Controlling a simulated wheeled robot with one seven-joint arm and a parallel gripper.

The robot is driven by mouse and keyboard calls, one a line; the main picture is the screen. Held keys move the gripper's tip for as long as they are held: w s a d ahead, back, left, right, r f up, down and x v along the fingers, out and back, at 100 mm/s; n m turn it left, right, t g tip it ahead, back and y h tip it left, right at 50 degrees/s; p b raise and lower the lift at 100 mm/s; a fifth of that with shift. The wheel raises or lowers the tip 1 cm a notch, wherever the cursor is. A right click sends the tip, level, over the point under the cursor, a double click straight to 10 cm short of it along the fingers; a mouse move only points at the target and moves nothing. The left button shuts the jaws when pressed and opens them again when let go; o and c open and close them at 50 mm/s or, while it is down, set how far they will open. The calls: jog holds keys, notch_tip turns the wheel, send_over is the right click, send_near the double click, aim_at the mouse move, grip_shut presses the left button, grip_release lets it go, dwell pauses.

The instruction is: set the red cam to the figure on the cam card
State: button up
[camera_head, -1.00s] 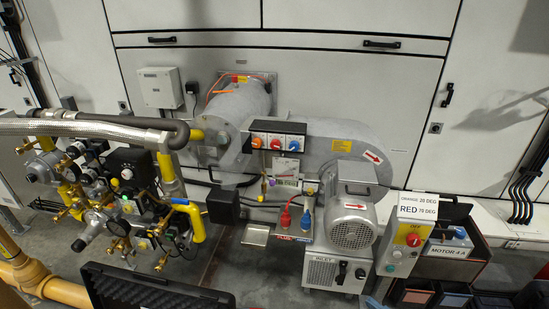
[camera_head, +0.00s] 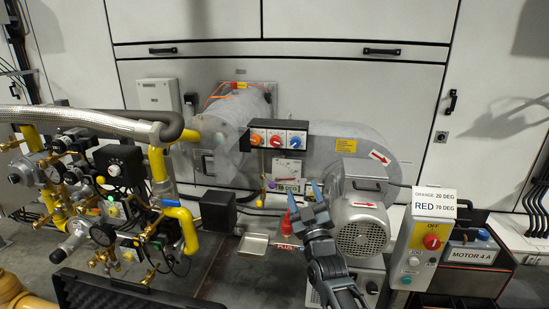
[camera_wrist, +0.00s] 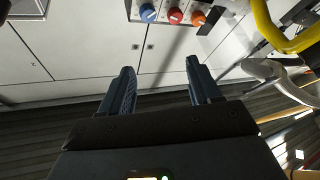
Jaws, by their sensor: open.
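The red cam (camera_head: 276,140) is the middle knob on a dark box on the burner, between an orange knob (camera_head: 256,138) and a blue knob (camera_head: 296,140). The same red cam (camera_wrist: 175,15) shows at the top of the wrist view; its setting is too small to read. The cam card (camera_head: 433,201) at right reads ORANGE 20 DEG and RED 70 DEG. My gripper (camera_head: 304,193) is open and empty, below and right of the knobs, in front of the blower. It touches no knob. Its two fingers (camera_wrist: 160,72) stand apart in the wrist view.
A motor (camera_head: 361,228) stands right of my gripper. A control box (camera_head: 420,250) with a red switch is further right, beside the MOTOR 4 A box (camera_head: 470,254). Yellow pipes, gauges and a braided hose (camera_head: 80,120) crowd the left.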

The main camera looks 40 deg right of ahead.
jog(key=w+d+m+g+h+b, duration=0.2)
jog(key=w+d+m+h+b, duration=0.15)
jog(key=w, duration=0.45)
jog(key=m+g+h+b, duration=0.2)
jog(key=m+b, duration=0.1)
send_near(275, 142)
jog(key=shift+y, duration=0.25)
jog(key=shift+b+x, duration=1.6)
jog(key=shift+x, duration=2.8)
jog(key=shift+r, duration=0.15)
jog(key=c, duration=1)
